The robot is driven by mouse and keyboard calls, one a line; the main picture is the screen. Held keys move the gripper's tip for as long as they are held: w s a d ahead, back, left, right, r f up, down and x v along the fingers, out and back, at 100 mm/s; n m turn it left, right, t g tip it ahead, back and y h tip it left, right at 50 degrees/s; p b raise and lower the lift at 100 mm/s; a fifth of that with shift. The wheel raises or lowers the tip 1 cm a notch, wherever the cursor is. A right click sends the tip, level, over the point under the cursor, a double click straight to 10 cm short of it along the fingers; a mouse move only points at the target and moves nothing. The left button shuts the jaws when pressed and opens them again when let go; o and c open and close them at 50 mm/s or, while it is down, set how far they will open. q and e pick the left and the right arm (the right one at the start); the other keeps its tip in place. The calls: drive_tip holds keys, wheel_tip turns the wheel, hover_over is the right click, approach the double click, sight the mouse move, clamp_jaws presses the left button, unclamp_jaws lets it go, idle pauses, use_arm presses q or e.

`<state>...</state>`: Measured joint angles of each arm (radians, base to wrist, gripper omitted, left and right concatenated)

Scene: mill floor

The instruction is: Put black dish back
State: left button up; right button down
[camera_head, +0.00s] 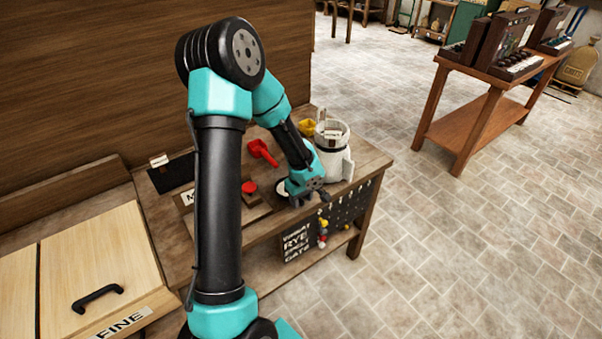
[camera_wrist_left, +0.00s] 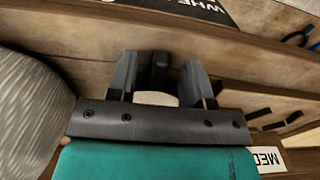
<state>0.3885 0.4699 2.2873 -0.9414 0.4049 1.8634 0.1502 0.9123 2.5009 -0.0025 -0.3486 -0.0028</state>
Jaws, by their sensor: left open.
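A small round dish with a dark rim and pale inside (camera_head: 282,187) lies on the wooden bench (camera_head: 262,227), partly hidden by my left gripper. My left gripper (camera_head: 309,203) is low over the bench beside the dish, at its right. In the left wrist view the two fingers (camera_wrist_left: 160,78) stand apart. A pale rounded shape (camera_wrist_left: 155,98) shows between them, with something dark behind it; I cannot tell whether the fingers touch either. My right gripper is not in view.
A white sack (camera_head: 335,160), a red scoop (camera_head: 262,152) and a yellow scoop (camera_head: 306,127) are on the bench. A red round piece (camera_head: 249,187) sits left of the dish. A black board (camera_head: 172,173) lies at the bench's left end. A wooden lidded bin (camera_head: 60,275) adjoins it.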

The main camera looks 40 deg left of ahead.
use_arm(q)
wheel_tip(320, 180, up, 16)
drive_tip(key=shift+r, duration=0.25)
drive_tip(key=shift+d+f, duration=0.1)
idle(0.5)
drive_tip(key=s+d+f+m+h, duration=0.1)
drive_tip(key=s+d+f+m, duration=0.2)
drive_tip(key=d+f, duration=0.4)
drive_tip(key=s+d+f+m+h, duration=0.1)
drive_tip(key=s+d+f+m, duration=0.2)
drive_tip(key=f, duration=1)
drive_tip(key=s+d+f+m+h, duration=0.1)
drive_tip(key=s+d+f+m, duration=0.2)
drive_tip(key=d+f+m, duration=0.5)
drive_tip(key=d+f, duration=0.3)
drive_tip(key=d, duration=0.1)
drive_tip(key=shift+s+t+h, duration=0.15)
drive_tip(key=shift+t+h, duration=0.25)
drive_tip(key=shift+d+f, duration=0.1)
